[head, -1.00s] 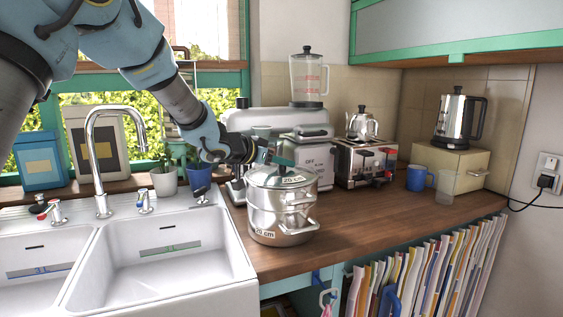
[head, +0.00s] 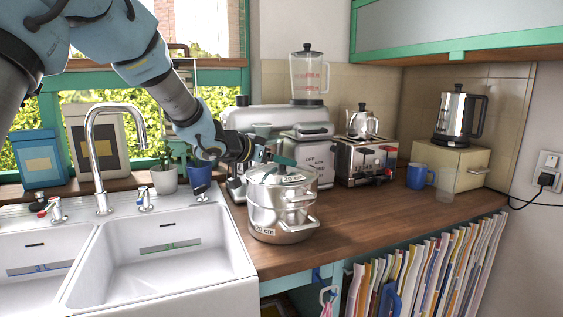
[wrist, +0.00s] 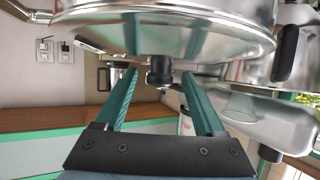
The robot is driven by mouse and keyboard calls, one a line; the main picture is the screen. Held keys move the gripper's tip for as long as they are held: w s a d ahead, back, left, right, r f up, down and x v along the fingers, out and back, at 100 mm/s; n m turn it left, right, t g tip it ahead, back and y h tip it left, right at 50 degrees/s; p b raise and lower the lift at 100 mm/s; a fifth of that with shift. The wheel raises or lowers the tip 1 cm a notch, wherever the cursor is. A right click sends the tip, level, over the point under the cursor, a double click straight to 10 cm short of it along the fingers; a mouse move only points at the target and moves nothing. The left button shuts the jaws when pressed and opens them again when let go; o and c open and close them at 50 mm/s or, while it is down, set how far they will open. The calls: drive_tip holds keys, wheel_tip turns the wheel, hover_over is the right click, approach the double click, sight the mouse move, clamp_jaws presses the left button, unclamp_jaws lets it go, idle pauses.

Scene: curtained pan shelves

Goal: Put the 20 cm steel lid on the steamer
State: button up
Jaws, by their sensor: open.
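The 20 cm steel lid (head: 293,179), shiny with a "20 cm" label, lies on top of the steamer (head: 280,218), a stacked steel pot with side handles on the counter. Whether the lid is fully seated all round is hard to see. In the wrist view the lid (wrist: 150,42) fills the top, and its dark knob (wrist: 159,72) shows between the fingertips. My gripper (head: 274,159) is just over the lid's left and back part. Its teal fingers (wrist: 159,82) are open on either side of the knob, with gaps visible.
The white double sink (head: 160,255) is to the left. The stand mixer (head: 255,125), blender (head: 308,80) and toaster (head: 366,160) stand behind. A blue mug (head: 417,176) is to the right. The wooden counter (head: 370,215) right of the steamer is clear.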

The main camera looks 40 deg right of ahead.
drive_tip(key=b+v, duration=0.1)
drive_tip(key=v, duration=0.8)
drive_tip(key=shift+a+r, duration=0.15)
drive_tip(key=shift+a, duration=0.2)
